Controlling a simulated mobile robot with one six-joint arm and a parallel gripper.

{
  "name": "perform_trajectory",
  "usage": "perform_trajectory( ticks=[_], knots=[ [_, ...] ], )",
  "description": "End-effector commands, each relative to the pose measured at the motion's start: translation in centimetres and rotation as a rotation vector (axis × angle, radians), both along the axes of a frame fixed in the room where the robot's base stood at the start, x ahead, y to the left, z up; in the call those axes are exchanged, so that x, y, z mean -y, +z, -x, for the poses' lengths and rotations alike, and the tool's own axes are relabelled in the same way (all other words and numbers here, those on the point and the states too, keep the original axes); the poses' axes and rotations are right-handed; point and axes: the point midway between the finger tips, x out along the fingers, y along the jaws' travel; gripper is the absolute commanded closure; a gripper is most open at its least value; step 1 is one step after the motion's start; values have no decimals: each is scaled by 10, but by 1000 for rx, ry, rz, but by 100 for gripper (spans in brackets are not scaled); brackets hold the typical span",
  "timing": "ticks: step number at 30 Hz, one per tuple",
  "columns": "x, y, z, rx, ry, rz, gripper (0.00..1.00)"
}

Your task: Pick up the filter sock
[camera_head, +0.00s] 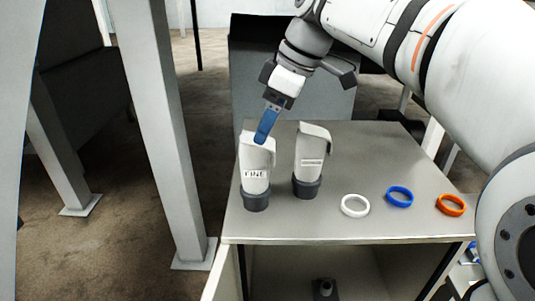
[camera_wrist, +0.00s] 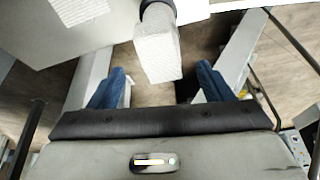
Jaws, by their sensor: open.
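Two white filter socks with dark grey collars at the bottom stand upright on a grey cabinet top (camera_head: 345,140) in the head view. The left sock (camera_head: 256,180) is marked "FINE"; the right sock (camera_head: 310,150) has a label too small to read. My gripper (camera_head: 262,138), with blue fingers, is tilted down at the top of the "FINE" sock. In the wrist view my gripper (camera_wrist: 160,78) is open, and a white sock (camera_wrist: 158,52) shows between its fingers, with gaps visible at both sides. I cannot tell whether a finger touches it.
A white ring (camera_head: 355,206), a blue ring (camera_head: 400,197) and an orange ring (camera_head: 450,205) lie to the right of the socks. A light grey post (camera_head: 168,130) stands left of the cabinet. The back right of the top is clear.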

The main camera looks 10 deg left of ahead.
Motion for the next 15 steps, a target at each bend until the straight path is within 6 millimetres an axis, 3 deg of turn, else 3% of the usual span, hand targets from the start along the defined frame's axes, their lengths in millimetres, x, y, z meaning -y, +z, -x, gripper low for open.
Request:
perform_trajectory(
  ticks=[15],
  knots=[
    [-19, -58, -6, 2, -5, -2, 27]
  ],
)
